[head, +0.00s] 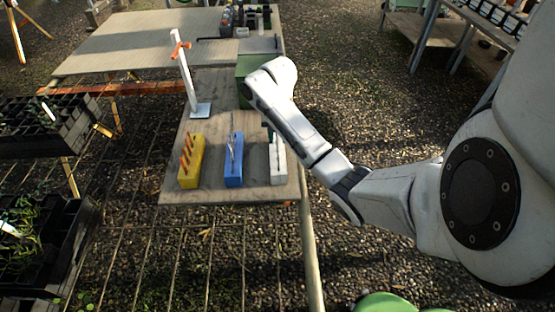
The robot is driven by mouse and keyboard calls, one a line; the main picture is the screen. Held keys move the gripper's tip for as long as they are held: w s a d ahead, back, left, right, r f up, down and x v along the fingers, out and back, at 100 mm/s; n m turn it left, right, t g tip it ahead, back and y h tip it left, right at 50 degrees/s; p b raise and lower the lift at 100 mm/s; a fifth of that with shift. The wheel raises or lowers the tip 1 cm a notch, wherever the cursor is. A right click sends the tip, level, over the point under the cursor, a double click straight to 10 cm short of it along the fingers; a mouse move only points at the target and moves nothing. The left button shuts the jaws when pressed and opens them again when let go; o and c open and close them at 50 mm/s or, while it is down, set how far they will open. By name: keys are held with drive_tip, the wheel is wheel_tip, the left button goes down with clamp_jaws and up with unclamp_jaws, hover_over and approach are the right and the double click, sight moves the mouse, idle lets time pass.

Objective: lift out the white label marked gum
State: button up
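Three blocks stand in a row at the near end of the wooden table: a yellow block (191,172) with orange sticks, a blue block (234,174) with thin greyish pieces upright in it, and a white block (278,172) at the right. Something pale stands at the white block's far end, partly behind my arm. I cannot make out the word gum on any label. My arm reaches in from the right, and my gripper (268,127) hangs down around the far end of the white block. My forearm and wrist hide most of it, so its fingers do not show clearly.
A white post (185,75) with an orange clip stands on the table at the left. A green box (250,66) is partly behind my wrist. Dark items (245,18) stand at the far end. Black plant crates (45,235) are at the left. Bare wood lies between the blocks.

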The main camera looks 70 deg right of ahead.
drive_tip(key=shift+a+f, duration=0.15)
drive_tip(key=shift+f, duration=2.05)
clamp_jaws()
